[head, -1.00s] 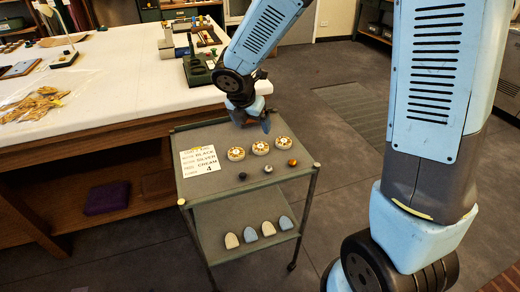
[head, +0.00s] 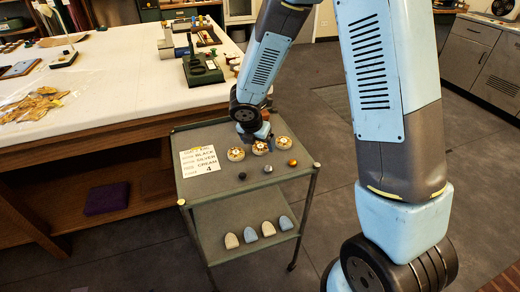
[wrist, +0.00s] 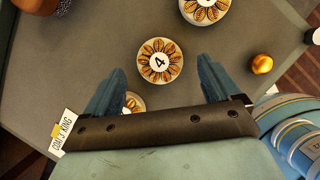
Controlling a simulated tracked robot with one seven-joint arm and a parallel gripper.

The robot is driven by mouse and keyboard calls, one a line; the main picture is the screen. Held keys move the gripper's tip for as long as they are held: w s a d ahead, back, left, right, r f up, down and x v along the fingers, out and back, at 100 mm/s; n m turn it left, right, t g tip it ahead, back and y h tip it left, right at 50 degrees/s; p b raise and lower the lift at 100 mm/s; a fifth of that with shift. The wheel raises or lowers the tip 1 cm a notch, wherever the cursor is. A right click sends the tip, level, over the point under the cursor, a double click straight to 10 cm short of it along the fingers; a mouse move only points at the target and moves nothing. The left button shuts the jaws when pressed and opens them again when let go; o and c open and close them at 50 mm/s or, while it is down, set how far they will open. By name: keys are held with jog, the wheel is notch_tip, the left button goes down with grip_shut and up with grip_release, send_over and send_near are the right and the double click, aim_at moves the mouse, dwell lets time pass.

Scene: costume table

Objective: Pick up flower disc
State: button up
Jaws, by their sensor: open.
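Three round flower discs with cream rims and brown-gold petals lie in a row on the trolley top: left disc (head: 236,154), middle disc (head: 260,148) and right disc (head: 284,142). My gripper (head: 257,138) is just above and behind the middle one. In the wrist view, a disc marked 4 (wrist: 160,62) shows beyond and between the two open blue fingers, with nothing held. Another disc (wrist: 205,10) is cut by the top edge. A third (wrist: 133,103) is partly hidden behind the gripper's crossbar.
The trolley top (head: 215,190) also holds a black ball (head: 242,175), a silver ball (head: 268,169), a gold ball (head: 293,162) and a lettered card (head: 200,160). Several rounded pieces lie on its lower shelf (head: 210,215). A large white-topped table (head: 120,75) stands close behind left.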

jog(key=shift+x, duration=1.1)
jog(key=shift+c, duration=0.2)
jog(key=c, duration=1.1)
jog(key=shift+r, duration=0.1)
